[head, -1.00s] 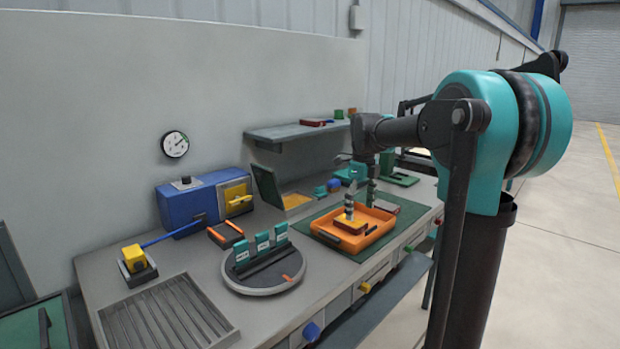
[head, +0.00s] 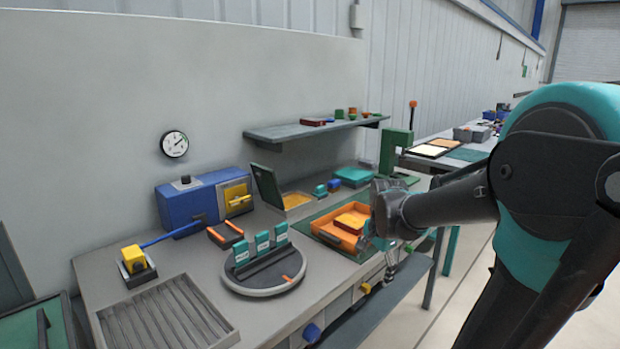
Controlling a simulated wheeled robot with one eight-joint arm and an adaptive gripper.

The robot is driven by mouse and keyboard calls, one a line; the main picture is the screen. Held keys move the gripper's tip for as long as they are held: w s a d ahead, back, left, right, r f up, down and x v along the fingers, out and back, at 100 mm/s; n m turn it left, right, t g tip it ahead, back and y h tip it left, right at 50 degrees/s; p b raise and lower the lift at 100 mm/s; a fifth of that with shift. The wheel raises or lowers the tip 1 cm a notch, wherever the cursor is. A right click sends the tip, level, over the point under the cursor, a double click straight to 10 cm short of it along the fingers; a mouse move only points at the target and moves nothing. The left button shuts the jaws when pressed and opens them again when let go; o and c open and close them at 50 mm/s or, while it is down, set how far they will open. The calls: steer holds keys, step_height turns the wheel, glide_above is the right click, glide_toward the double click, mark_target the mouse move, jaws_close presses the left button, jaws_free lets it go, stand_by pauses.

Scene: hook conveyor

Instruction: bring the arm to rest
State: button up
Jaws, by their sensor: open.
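My arm reaches in from the right in the head view, with its large teal joint close to the camera. My gripper (head: 391,268) hangs low at the front edge of the workbench (head: 215,268), just right of the orange tray (head: 326,236). It is small in the picture, and I see nothing held in it. The tray sits on a green mat and holds an orange and red block (head: 351,219). My wrist hides the right end of the mat.
A round fixture with teal clips (head: 262,282) stands mid-bench. A blue box with a yellow front (head: 205,197) is at the back. A grey shelf (head: 300,131) hangs on the wall. A second table (head: 440,160) stands beyond. The floor (head: 455,290) right of the bench looks clear.

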steer(key=s+d+f+n+t, duration=0.1)
steer(key=s+f+n, duration=0.9)
steer(key=s+n, duration=0.2)
steer(key=shift+s+d+t, duration=0.2)
steer(key=shift+s+t, duration=0.1)
steer(key=shift+t, duration=0.1)
